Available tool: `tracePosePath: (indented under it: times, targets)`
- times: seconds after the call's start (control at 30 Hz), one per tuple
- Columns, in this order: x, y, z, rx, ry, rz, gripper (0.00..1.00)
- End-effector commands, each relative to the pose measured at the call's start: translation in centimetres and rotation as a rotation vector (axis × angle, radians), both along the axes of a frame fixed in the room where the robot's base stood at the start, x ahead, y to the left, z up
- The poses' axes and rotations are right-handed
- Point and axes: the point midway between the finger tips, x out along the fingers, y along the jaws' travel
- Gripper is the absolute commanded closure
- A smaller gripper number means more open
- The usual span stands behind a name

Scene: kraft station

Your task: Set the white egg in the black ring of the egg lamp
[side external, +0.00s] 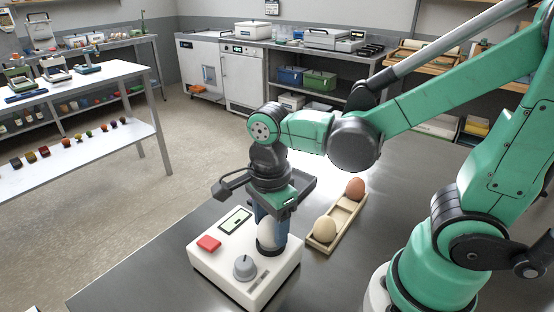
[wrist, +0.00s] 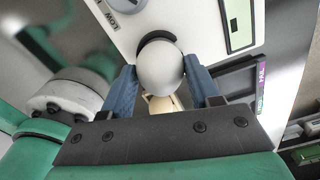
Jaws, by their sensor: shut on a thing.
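The egg lamp (side external: 222,262) is a white box with a red button, a small display and a grey knob, standing on the metal table. My gripper (side external: 268,226) points down over its right part, with blue fingers shut on the white egg (side external: 266,233). In the wrist view the egg (wrist: 161,68) sits between my two fingertips (wrist: 160,82). The black ring (side external: 268,249) is directly under the egg. It also shows as a dark arc (wrist: 157,37) beyond the egg. Whether the egg touches the ring I cannot tell.
A wooden tray (side external: 322,246) right of the lamp holds a cream egg (side external: 325,229) and a brown egg (side external: 356,188). A dark tray (side external: 304,185) lies behind my gripper and shows with coloured labels in the wrist view (wrist: 258,88). The table's front left is clear.

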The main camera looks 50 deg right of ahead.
Motion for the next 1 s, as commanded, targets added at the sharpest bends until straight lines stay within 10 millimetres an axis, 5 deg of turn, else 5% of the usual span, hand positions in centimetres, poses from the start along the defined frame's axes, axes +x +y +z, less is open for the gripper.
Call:
tracePosePath:
  times: [1.0]
  targets:
    - [0.01, 0.0, -0.7, 0.0, 0.0, 0.0, 0.75]
